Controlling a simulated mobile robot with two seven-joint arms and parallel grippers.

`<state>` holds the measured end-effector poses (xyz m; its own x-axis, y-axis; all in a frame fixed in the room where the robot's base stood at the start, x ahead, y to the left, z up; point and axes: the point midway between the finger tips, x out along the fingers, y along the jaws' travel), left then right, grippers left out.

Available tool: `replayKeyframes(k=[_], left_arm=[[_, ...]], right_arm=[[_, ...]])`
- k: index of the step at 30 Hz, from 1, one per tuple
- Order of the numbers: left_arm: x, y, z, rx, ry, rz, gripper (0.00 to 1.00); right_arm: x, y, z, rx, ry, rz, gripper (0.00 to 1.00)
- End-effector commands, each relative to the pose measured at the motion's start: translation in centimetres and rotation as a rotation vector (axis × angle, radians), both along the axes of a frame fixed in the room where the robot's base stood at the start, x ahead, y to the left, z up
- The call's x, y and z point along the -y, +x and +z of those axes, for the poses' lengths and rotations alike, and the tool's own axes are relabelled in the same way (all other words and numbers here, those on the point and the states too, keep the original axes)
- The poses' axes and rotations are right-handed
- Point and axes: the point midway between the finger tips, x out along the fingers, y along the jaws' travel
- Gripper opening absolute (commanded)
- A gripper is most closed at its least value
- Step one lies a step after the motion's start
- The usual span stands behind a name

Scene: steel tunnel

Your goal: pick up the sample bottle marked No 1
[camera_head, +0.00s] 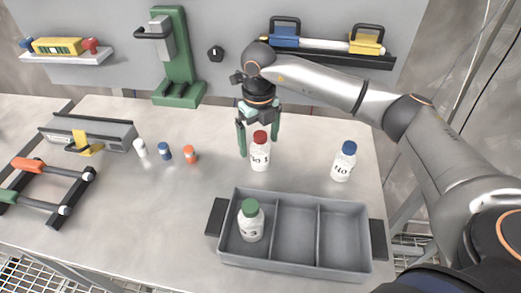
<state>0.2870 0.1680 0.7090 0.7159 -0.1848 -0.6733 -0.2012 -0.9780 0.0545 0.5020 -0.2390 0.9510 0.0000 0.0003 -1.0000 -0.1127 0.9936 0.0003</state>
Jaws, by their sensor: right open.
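The sample bottle marked No 1 (260,155) is white with a red cap and stands upright on the grey table. My right gripper (259,145) points down over it, open, with its green fingers on either side of the bottle's cap and upper part. I cannot tell whether the fingers touch it. My left gripper does not show.
A bottle with a green cap (250,222) stands in the left compartment of a grey tray (296,263). A blue-capped bottle (344,162) stands to the right. Several small vials, including an orange one (190,155), stand left. A green press (176,60) stands behind.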

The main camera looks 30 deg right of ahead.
Motion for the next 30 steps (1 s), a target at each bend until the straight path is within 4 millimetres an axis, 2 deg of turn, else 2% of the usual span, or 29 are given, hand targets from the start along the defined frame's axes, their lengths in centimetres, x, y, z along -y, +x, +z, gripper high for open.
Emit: replayKeyframes(k=[7,15,24,30], left_arm=[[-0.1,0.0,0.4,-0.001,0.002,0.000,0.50],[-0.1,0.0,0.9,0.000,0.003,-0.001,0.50],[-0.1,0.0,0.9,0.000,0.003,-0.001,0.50],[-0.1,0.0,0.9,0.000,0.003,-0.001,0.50]], right_arm=[[0.1,0.0,-2.1,-0.004,0.000,0.001,1.00],[0.4,0.2,-5.8,-0.002,0.001,0.002,1.00],[0.4,0.2,-6.3,0.001,0.001,0.003,1.00],[0.4,0.2,-6.2,0.001,0.001,0.003,0.78]])
